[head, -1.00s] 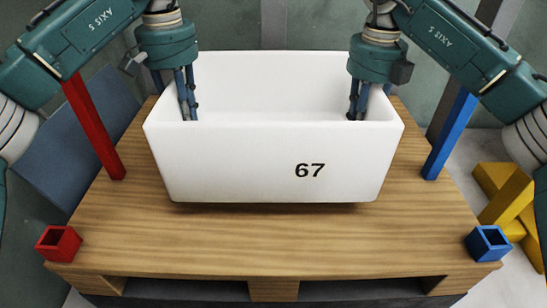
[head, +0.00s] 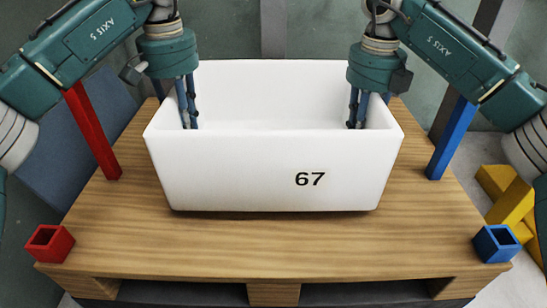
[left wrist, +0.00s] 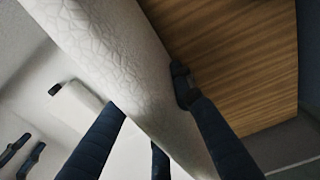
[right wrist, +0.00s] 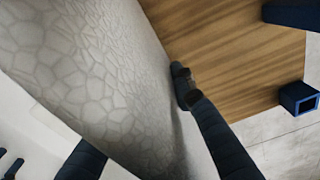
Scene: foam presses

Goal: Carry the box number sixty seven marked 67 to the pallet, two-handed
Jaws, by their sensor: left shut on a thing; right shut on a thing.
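The white box marked 67 (head: 235,172) is upright and open at the top, in the middle of the head view. It is over the wooden pallet (head: 270,240), with its bottom at or very close to the boards; I cannot tell if it bears fully on them. My left gripper (head: 188,126) is shut on the box's left wall. My right gripper (head: 357,126) is shut on its right wall. Each wrist view shows a wall between the fingers, the textured left wall (left wrist: 120,60) and right wall (right wrist: 90,60). The inside of the box looks empty where visible.
A red post (head: 92,132) and a blue post (head: 452,140) stand at the pallet's sides. A red square socket (head: 50,243) and a blue one (head: 496,244) are at its front corners. Yellow blocks (head: 510,195) lie at the right. Bare boards show in front of the box.

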